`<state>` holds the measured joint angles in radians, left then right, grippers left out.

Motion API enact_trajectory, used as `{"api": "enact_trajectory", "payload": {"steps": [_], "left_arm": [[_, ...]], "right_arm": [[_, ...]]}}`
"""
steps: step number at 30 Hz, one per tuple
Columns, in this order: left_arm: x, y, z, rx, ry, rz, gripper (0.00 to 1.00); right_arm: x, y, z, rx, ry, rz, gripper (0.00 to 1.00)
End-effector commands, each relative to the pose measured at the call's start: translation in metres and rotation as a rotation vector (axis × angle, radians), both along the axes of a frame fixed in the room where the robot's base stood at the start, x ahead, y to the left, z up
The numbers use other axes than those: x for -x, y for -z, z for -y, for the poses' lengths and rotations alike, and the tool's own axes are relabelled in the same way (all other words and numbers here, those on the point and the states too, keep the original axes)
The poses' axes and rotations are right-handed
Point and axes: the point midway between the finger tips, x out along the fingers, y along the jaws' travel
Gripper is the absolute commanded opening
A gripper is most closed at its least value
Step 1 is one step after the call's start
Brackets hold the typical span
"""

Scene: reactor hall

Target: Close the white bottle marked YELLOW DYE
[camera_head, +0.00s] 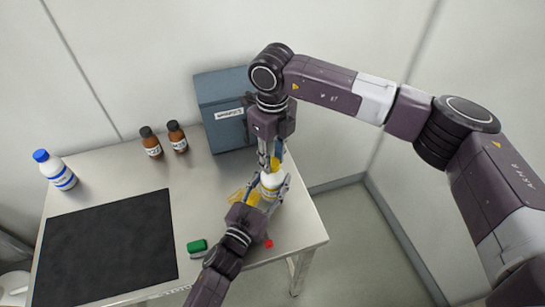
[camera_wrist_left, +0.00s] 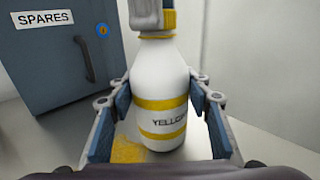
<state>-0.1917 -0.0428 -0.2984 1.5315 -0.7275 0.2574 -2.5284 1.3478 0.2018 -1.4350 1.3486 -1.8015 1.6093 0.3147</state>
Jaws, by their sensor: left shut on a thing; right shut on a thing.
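The white bottle marked YELLOW DYE (camera_head: 271,182) stands upright near the table's right edge. In the left wrist view the bottle (camera_wrist_left: 160,90) shows yellow bands and part of its lettering. My left gripper (camera_head: 268,190) is shut around its body, with a blue-padded finger on each side. My right gripper (camera_head: 270,160) comes down from above and is shut on a yellow cap (camera_wrist_left: 170,20) at the bottle's mouth. The cap is partly hidden by the fingers. It sits at the neck; I cannot tell whether it is screwed tight.
Yellow stains (camera_head: 238,196) lie beside the bottle. A blue-grey SPARES cabinet (camera_head: 218,95) stands behind. Two brown bottles (camera_head: 151,143) (camera_head: 177,137), a blue-capped white bottle (camera_head: 59,175), a black mat (camera_head: 108,245), a green block (camera_head: 197,246) and a small red item (camera_head: 268,244) are on the table.

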Motion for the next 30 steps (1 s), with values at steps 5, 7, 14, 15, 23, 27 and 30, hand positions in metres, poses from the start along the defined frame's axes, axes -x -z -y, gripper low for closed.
{"api": "enact_trajectory", "payload": {"steps": [5,7,14,15,23,27,30], "left_arm": [[0.0002,0.0003,0.0002,0.000,0.000,-0.001,0.00],[0.0002,0.0003,0.0002,0.000,0.000,-0.001,0.00],[0.0002,0.0003,0.0002,0.000,0.000,0.000,0.00],[0.0002,0.0003,0.0002,0.000,0.000,0.000,0.00],[0.0003,0.0003,0.0002,0.000,0.000,0.000,0.00],[0.0003,0.0002,0.0002,0.000,0.001,0.000,0.00],[0.0003,0.0003,0.0002,0.000,0.001,0.000,0.00]], "right_arm": [[-0.0001,0.0001,-0.0002,-0.001,0.331,0.000,0.00],[-0.0001,0.0002,-0.0003,-0.001,0.462,0.000,0.00],[-0.0006,0.0003,-0.0003,-0.002,0.893,0.001,0.00],[-0.0006,0.0003,-0.0003,-0.001,0.967,0.001,0.00],[-0.0004,0.0006,-0.0002,-0.001,1.422,0.000,0.00],[-0.0006,0.0005,0.0001,-0.001,1.471,0.002,0.00],[-0.0006,0.0005,0.0001,-0.001,1.470,0.002,0.30]]}}
